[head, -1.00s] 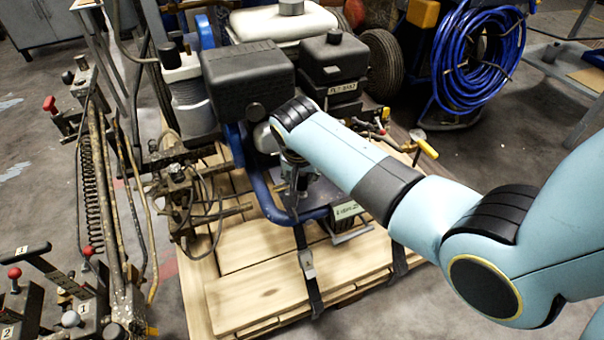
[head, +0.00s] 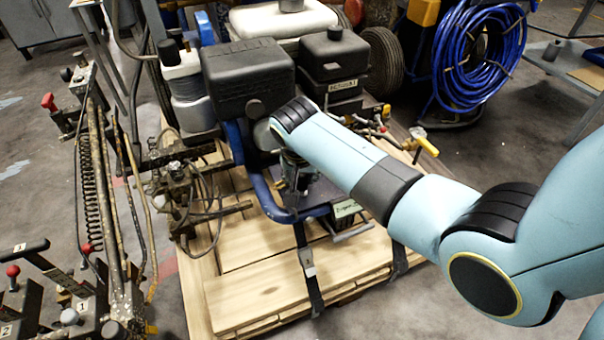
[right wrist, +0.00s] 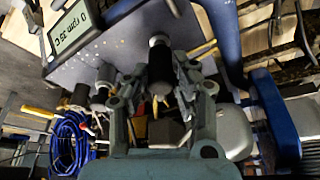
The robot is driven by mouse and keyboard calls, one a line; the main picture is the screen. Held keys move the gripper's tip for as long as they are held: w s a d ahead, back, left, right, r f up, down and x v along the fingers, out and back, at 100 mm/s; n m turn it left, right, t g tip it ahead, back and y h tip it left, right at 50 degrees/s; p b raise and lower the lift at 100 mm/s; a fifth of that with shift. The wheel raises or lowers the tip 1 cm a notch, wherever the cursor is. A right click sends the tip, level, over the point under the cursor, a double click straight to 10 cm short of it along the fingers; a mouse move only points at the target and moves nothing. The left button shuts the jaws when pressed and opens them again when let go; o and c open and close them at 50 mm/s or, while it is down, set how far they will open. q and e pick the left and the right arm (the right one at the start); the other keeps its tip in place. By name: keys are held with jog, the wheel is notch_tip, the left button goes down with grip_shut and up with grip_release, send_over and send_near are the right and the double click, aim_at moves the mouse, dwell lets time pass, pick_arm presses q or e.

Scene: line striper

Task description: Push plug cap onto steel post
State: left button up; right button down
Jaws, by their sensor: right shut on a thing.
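My right gripper (head: 292,188) reaches down beside the engine, low above the blue frame; my forearm hides part of it in the head view. In the right wrist view its two grey fingers (right wrist: 160,88) are closed on the sides of a black cylindrical piece, which looks like the plug cap (right wrist: 160,68). The cap points away from the wrist. A pale ring or tip shows at its far end; I cannot tell whether this is the steel post or how far the cap sits on it. My left gripper is not in view.
The striper's engine (head: 246,78) and black box (head: 333,58) stand close behind my wrist. A blue tube frame (head: 265,195) and a small display (right wrist: 72,25) are near the gripper. Rods and levers (head: 95,190) stand at left. Wooden pallet boards (head: 255,300) lie in front.

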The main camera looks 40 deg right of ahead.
jog(key=shift+f, duration=0.5)
jog(key=c, duration=1)
grip_release()
jog(key=shift+o, duration=0.4)
jog(key=shift+o, duration=1.2)
